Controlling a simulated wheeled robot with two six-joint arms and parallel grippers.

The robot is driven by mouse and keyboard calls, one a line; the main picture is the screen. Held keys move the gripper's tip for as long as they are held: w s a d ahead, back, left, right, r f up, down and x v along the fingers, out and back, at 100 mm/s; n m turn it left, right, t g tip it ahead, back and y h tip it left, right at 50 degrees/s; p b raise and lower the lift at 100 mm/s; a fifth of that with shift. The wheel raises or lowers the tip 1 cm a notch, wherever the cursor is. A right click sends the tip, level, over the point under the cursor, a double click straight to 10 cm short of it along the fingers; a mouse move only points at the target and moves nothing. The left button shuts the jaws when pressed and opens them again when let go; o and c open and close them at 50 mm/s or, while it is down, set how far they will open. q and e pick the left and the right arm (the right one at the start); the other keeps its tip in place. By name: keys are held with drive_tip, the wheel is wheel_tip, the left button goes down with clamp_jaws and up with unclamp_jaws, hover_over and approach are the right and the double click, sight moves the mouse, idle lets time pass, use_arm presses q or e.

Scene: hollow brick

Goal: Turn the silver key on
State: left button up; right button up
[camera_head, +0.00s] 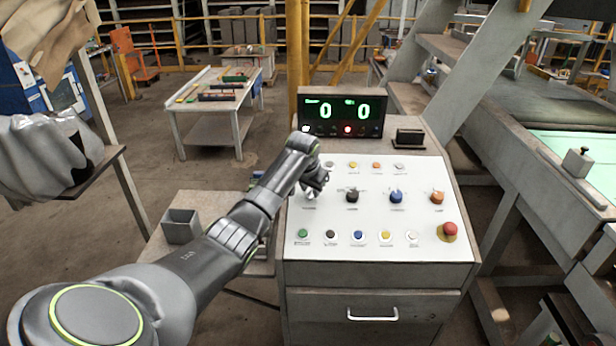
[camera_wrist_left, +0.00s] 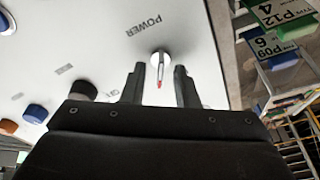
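The silver key (camera_wrist_left: 160,58) is a small silver knob with a red-tipped pointer, set on the white panel beside the printed word POWER. In the head view the key (camera_head: 310,197) shows at the left of the middle row of knobs, partly covered by my left gripper (camera_head: 316,184). In the left wrist view my left gripper (camera_wrist_left: 159,72) is open. Its two fingers stand one on each side of the key's pointer, with a gap visible on both sides. My right gripper is not in view.
Black (camera_head: 352,196), blue (camera_head: 396,196) and orange (camera_head: 437,197) knobs share the row. Small buttons line the panel above and below. A red mushroom button (camera_head: 449,229) sits at the lower right. The display (camera_head: 341,115) reads 0 and 0. A grey box (camera_head: 181,226) stands left.

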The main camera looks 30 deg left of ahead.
use_arm(q)
drive_tip(key=b+v, duration=0.2)
drive_tip(key=v, duration=1.5)
drive_tip(key=shift+b, duration=0.3)
drive_tip(key=shift+w, duration=0.15)
